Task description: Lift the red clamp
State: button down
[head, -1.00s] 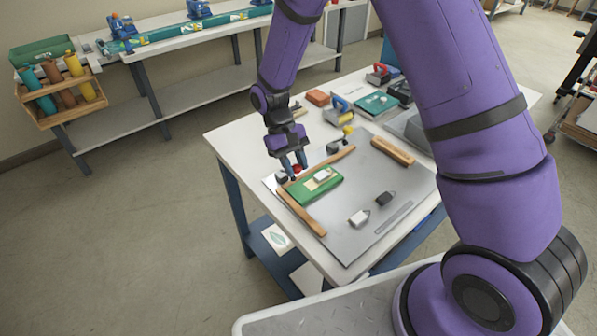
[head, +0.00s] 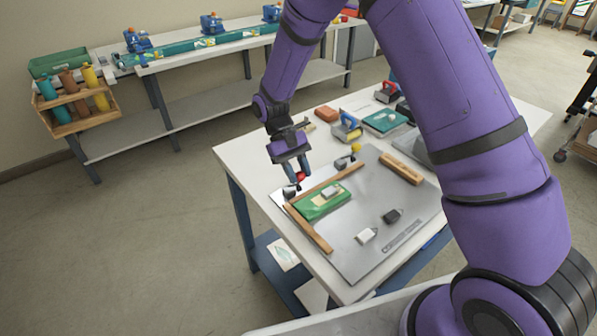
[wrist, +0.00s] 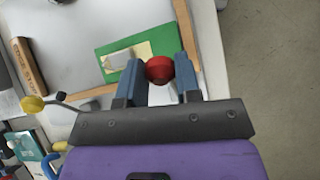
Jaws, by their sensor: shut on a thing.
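The red clamp has a round red knob (head: 301,176) and a small dark and grey body (head: 289,191). It is at the left corner of the grey plate (head: 350,250), beside the green board (head: 316,204). My gripper (head: 297,178) comes down from above and is shut on the red knob. In the wrist view the red knob (wrist: 159,70) sits between the two blue fingers of my gripper (wrist: 160,68). The clamp's body is mostly hidden there. I cannot tell whether its base is clear of the surface.
Wooden strips (head: 312,230) edge the green board, which bears a small pale block (head: 330,191). A yellow-knobbed clamp (head: 347,160) stands behind. A white clamp (head: 366,235) and a black clamp (head: 392,215) lie in front. A wooden bar (head: 401,168) lies at right.

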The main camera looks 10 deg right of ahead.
jog(key=c, duration=0.8)
grip_release()
jog(key=shift+w, duration=0.15)
jog(key=v, duration=1)
jog(key=shift+w+r, duration=0.25)
jog(key=shift+r, duration=0.05)
jog(key=shift+a, duration=0.15)
